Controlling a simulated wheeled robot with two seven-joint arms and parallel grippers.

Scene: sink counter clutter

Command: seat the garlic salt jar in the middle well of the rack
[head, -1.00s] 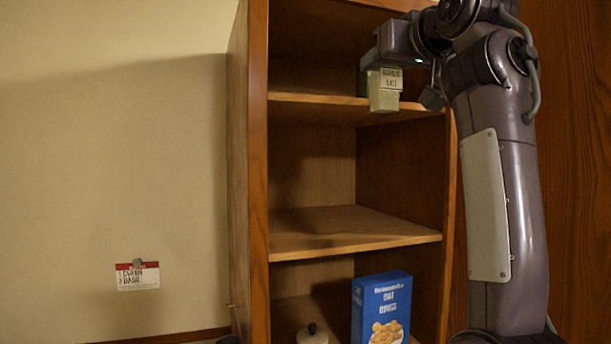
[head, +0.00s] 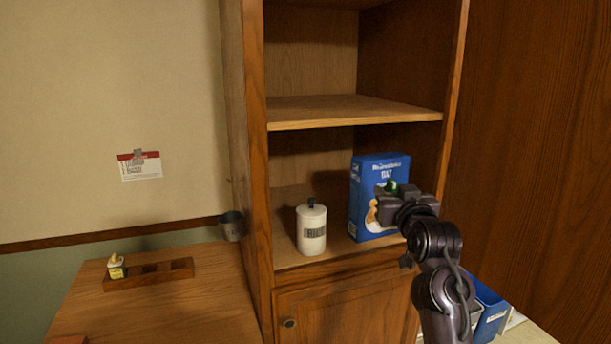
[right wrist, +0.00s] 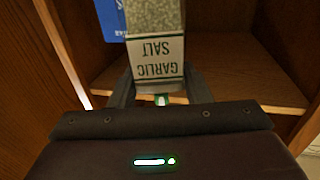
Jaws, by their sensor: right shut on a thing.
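The rack (head: 180,268) is a low wooden block with wells on the counter at lower left in the head view. A small yellow-topped jar (head: 117,268) stands in its left well; the middle and right wells look empty. My right gripper (head: 388,198) is in front of the lower cabinet shelf, far right of the rack. In the right wrist view its fingers are shut on the garlic salt jar (right wrist: 155,58), whose label reads upside down there. The jar is not discernible in the head view. My left gripper is not in view.
A white canister (head: 311,230) and a blue cereal box (head: 375,172) stand on the lower shelf, the box just behind my right gripper. The cabinet's left side panel (head: 247,150) stands between the gripper and the counter (head: 190,305). A dark cup (head: 232,226) is beside that panel.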

